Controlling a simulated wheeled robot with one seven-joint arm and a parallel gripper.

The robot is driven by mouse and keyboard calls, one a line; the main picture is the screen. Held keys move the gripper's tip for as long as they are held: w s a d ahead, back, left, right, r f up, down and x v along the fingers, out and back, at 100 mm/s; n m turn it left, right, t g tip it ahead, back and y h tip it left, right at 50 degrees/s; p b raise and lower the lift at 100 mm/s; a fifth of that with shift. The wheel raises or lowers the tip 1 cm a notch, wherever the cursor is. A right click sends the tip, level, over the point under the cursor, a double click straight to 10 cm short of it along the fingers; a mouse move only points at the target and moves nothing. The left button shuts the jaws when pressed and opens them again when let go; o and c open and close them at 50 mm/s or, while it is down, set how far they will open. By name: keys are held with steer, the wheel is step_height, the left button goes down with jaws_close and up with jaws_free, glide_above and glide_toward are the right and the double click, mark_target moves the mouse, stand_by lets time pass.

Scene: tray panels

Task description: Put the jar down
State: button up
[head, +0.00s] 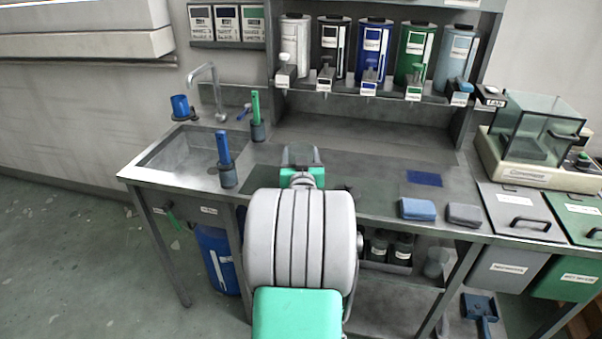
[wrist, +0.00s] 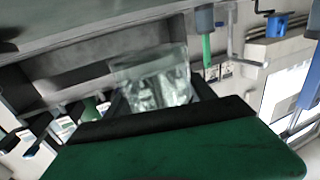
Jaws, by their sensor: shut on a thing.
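My gripper (head: 302,156) is over the front part of the steel worktop (head: 375,172), right of the sink, seen from behind my arm. In the wrist view my gripper (wrist: 156,88) is shut on a clear, see-through jar (wrist: 155,72), with a dark finger on either side of it. The jar's far end is blurred against the grey background. In the head view the jar is hardly distinguishable between the fingers, and I cannot tell whether its base touches the worktop.
Blue and green handled tools in holders (head: 228,178) stand by the sink (head: 190,150). A blue mat (head: 425,178), a blue cloth (head: 417,209) and a grey cloth (head: 464,215) lie right. Dispensers (head: 373,55) line the shelf; a glass-walled balance (head: 535,130) stands far right.

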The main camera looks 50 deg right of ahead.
steer(key=shift+w+d+f, duration=0.25)
steer(key=shift+f, duration=0.15)
steer(key=shift+w+d+f+b, duration=0.15)
steer(key=shift+f+b, duration=0.3)
steer(key=shift+f, duration=1.15)
steer(key=shift+f, duration=0.2)
steer(key=o, duration=1.7)
